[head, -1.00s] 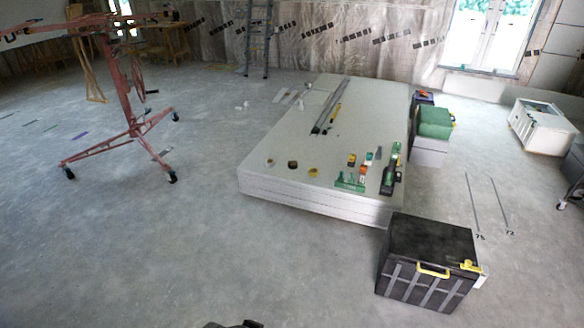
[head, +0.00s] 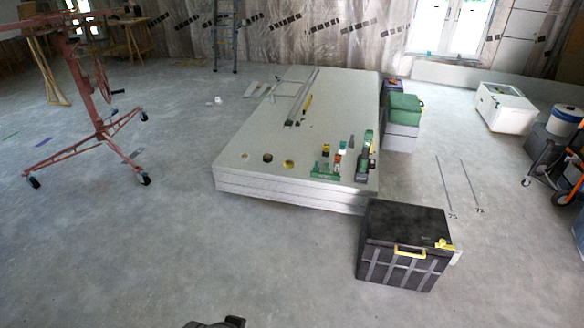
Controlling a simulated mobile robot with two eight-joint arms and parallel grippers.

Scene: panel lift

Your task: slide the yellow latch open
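A black box (head: 407,222) with grey stripes on its front stands on the floor right of centre, in front of the stack of panels. A yellow piece (head: 445,244) sits at the right end of its front top edge, by a small pale part; it looks like the latch. A yellow handle (head: 410,252) is on the box's front face. The latch is too small to tell how far it is slid. Neither of my grippers can be made out; only a dark part of my own body shows at the bottom edge.
A panel stack (head: 290,190) with tools on top stands behind the box. A red panel lift (head: 97,130) is at the left. Green and grey cases (head: 403,108), a white crate (head: 505,107) and an orange hand truck (head: 570,150) are at the right. The floor left of the box is clear.

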